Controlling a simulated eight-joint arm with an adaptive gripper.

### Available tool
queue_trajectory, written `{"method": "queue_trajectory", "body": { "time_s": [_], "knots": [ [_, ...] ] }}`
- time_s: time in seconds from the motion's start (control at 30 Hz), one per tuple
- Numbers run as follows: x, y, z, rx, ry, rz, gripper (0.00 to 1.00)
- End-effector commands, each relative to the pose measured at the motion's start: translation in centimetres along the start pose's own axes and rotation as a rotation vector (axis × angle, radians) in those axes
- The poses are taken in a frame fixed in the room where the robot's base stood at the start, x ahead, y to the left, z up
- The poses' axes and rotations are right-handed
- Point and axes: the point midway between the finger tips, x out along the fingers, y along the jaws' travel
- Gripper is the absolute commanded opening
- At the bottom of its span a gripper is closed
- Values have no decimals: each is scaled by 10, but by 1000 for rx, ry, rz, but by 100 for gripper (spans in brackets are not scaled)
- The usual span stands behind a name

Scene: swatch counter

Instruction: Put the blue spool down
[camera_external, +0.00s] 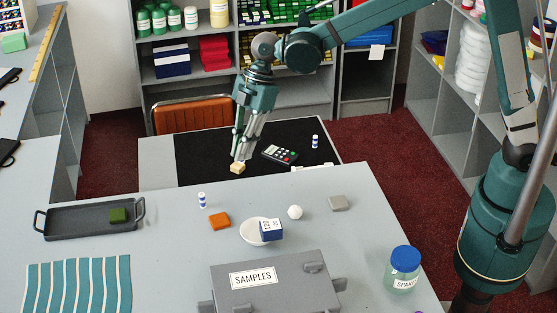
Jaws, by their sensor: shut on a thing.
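My gripper (239,160) is over the dark mat near the grey counter's far edge, pointing down. It is shut on a small tan block (237,168) at its fingertips. I cannot tell whether the block touches the surface below. One blue and white striped spool (202,200) stands upright on the grey counter, left of the orange block. Another blue and white spool (315,142) stands upright on the dark mat (205,150), right of the calculator. Neither spool is in my gripper.
A calculator (280,155) lies right of my gripper. The counter holds an orange block (220,221), a white dish (255,237) with a blue box (271,229), a white ball (295,212), a grey block (338,203), a samples case (235,298), a jar (403,268) and a tray (75,222).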

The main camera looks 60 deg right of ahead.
Motion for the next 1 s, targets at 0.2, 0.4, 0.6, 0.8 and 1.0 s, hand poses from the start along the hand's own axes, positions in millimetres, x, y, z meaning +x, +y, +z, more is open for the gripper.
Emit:
{"method": "queue_trajectory", "body": {
  "time_s": [0.2, 0.4, 0.6, 0.8, 1.0],
  "knots": [
    [-17, 42, 50, 41, 0, 17, 5],
    [-36, 75, 94, 75, 0, 31, 5],
    [-55, 104, 142, 109, 0, 45, 5],
    [-75, 129, 191, 143, 2, 59, 5],
    [-96, 150, 240, 176, 3, 73, 5]
  ]
}}
